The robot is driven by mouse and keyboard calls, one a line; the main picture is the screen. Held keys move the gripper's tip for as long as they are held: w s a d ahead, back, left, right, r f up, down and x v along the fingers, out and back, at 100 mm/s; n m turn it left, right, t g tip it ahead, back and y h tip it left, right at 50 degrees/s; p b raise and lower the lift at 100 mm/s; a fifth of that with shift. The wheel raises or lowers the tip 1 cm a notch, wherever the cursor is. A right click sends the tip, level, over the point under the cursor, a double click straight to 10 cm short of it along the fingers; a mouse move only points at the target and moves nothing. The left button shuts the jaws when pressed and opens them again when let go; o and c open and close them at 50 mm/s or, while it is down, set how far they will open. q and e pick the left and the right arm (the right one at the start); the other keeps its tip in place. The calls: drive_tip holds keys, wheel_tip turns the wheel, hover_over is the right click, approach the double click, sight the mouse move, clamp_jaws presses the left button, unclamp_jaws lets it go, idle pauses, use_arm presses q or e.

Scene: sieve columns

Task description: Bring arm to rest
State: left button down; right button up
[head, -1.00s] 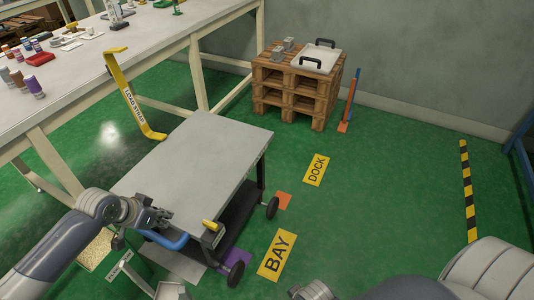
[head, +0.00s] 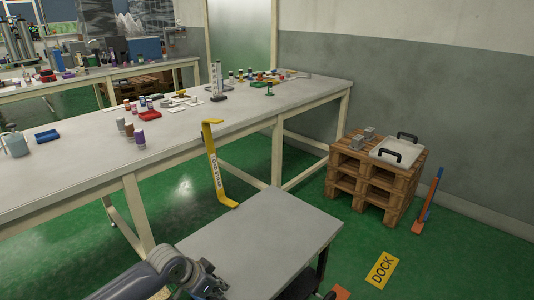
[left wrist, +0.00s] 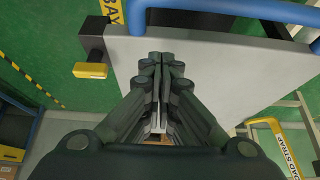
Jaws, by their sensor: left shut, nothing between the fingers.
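My left gripper (head: 212,288) is at the bottom of the head view, by the near edge of the grey cart top (head: 265,235). In the left wrist view its dark fingers (left wrist: 161,65) are together with nothing between them, in front of the pale cart top (left wrist: 215,60). The cart's blue handle (left wrist: 225,10) crosses the top of that view, apart from the fingertips. My right gripper is not in view.
A long workbench (head: 70,175) with bottles and trays runs behind the cart. A yellow load strap piece (head: 213,165) stands between them. A wooden pallet stack (head: 370,190) carries a white tray (head: 397,152).

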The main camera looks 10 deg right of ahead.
use_arm(q)
drive_tip(key=s+d+f+n+h, duration=0.1)
drive_tip(key=s+d, duration=0.2)
drive_tip(key=s, duration=0.5)
drive_tip(key=s+d, duration=0.2)
drive_tip(key=s, duration=0.6)
drive_tip(key=s+a+n+y, duration=0.3)
drive_tip(key=s+a+n, duration=0.1)
drive_tip(key=s+a, duration=0.5)
drive_tip(key=s+a+n+y, duration=0.2)
drive_tip(key=s+a+n, duration=0.2)
drive_tip(key=s+a, duration=0.55)
wheel_tip(320, 180, down, 23)
drive_tip(key=w+a+g, duration=0.1)
drive_tip(key=w+a, duration=0.1)
drive_tip(key=s+a+f+p, duration=0.1)
drive_tip(key=s+p, duration=0.7)
drive_tip(key=s, duration=0.1)
drive_tip(key=s+a+f+m+g+p, duration=0.1)
drive_tip(key=s+p, duration=0.7)
drive_tip(key=shift+s+a+f+g+y+p, duration=0.25)
drive_tip(key=shift+s+a+g+y+p, duration=0.05)
drive_tip(key=shift+s+a+p, duration=0.1)
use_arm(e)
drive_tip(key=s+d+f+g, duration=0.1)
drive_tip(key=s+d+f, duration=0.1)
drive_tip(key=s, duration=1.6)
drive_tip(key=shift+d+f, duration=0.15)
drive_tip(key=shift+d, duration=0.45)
